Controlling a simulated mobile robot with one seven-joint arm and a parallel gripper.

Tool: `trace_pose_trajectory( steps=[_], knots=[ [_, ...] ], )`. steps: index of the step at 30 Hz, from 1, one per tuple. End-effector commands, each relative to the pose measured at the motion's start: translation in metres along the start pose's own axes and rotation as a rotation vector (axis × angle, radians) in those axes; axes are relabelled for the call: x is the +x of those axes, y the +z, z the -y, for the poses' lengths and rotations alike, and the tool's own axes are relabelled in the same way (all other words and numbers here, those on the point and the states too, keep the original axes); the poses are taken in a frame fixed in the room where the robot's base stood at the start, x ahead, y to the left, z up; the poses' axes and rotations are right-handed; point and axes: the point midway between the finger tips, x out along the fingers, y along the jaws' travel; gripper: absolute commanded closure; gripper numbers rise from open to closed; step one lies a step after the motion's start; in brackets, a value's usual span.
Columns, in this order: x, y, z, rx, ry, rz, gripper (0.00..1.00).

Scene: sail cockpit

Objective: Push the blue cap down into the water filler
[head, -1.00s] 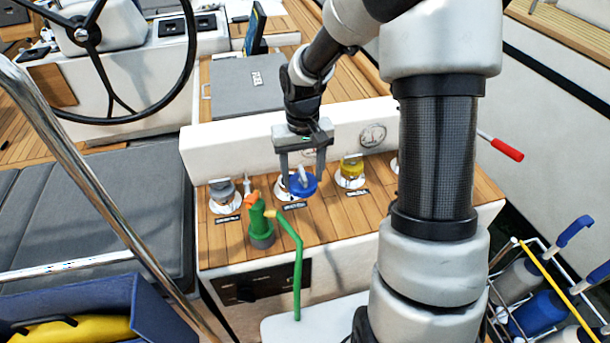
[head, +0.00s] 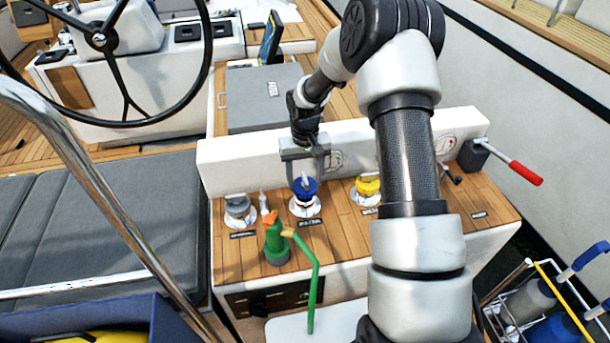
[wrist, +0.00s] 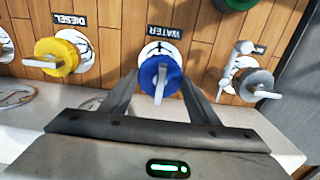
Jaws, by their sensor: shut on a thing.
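The blue cap (head: 306,192) with its white handle is over the white flange of the water filler (head: 305,210), in the middle of the wooden panel. In the wrist view the cap (wrist: 160,72) covers the opening, below the WATER label (wrist: 163,32). I cannot tell how deep it sits. My gripper (head: 305,174) is above the cap, pointing down. In the wrist view its two fingers (wrist: 160,88) come in on both sides of the cap and are shut on it.
A yellow diesel cap (head: 368,186) is right of the cap and a grey cap (head: 237,207) left. A red-handled lever (head: 524,173) sits far right. A white upright wall (head: 240,160) is behind.

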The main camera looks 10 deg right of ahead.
Motion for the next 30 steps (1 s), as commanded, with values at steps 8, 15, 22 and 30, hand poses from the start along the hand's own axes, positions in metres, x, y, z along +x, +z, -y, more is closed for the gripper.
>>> trace_pose_trajectory(
  steps=[8, 15, 22, 30],
  knots=[
    [0.0179, -0.0004, 0.0000, -0.001, 0.000, -0.001, 0.72],
    [0.0175, -0.0004, 0.0000, -0.001, 0.000, -0.001, 0.72],
    [0.0175, -0.0003, 0.0000, -0.001, 0.000, -0.001, 0.72],
    [0.0178, 0.0001, 0.0003, -0.001, 0.000, -0.001, 0.72]
  ],
)
